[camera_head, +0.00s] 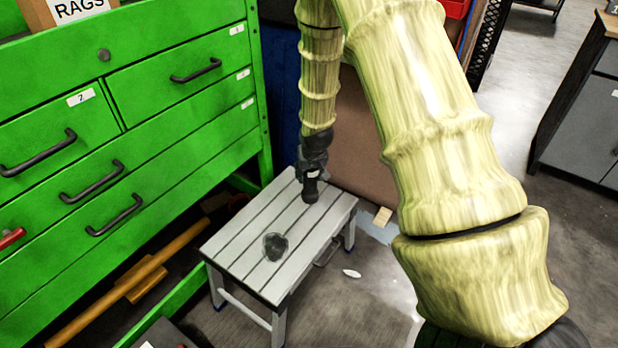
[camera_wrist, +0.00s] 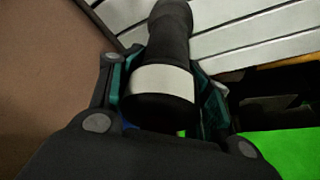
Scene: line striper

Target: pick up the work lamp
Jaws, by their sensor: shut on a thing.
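The work lamp (camera_wrist: 170,25) is a dark, rounded cylinder with a broad white band, seen large in the wrist view. My gripper (camera_wrist: 164,92) is shut on it, with one finger along each side of the banded part. In the head view my gripper (camera_head: 313,168) points down over the far end of a grey slatted step stool (camera_head: 243,238). The dark lower end of the lamp (camera_head: 310,191) shows just under it. I cannot tell whether the lamp touches the stool top. Its upper part is hidden by the gripper.
A dark, roundish lump or patch (camera_head: 275,246) is on the stool's near half. A green drawer cabinet (camera_head: 150,130) stands close on the left. A brown panel (camera_head: 365,150) is behind the stool. A small wood block (camera_head: 383,216) and a white scrap (camera_head: 352,273) lie on the floor.

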